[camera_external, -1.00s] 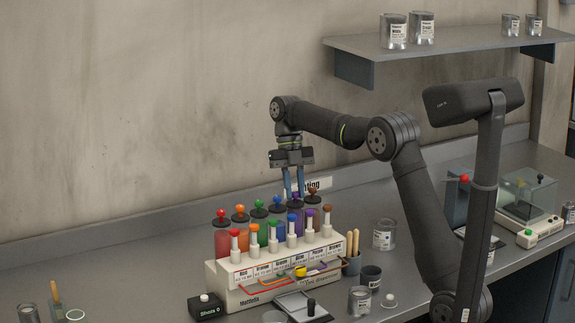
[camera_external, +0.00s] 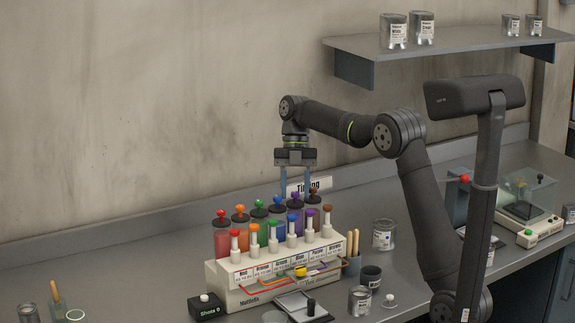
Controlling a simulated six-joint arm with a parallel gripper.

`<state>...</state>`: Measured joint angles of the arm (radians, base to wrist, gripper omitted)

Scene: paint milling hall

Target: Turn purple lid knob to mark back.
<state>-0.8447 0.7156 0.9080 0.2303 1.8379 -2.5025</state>
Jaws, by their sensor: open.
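The dispenser rack (camera_external: 214,272) holds a back row of coloured canisters with dark lids and knobs. The purple lid knob (camera_external: 295,193) is second from the right in that row, between the blue knob (camera_external: 277,200) and the brown knob (camera_external: 313,192). My gripper (camera_external: 295,188) is open and points straight down. Its two blue fingers appear on either side of the purple knob, near its height. I cannot tell whether they touch it. The marks on the lid are too small to read.
In front of the canisters stands a row of white plungers with coloured caps, including a purple one (camera_external: 310,213). Neighbouring knobs are close on both sides. A sign (camera_external: 310,185) stands behind the rack. A cup of wooden sticks (camera_external: 352,265) is at its right.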

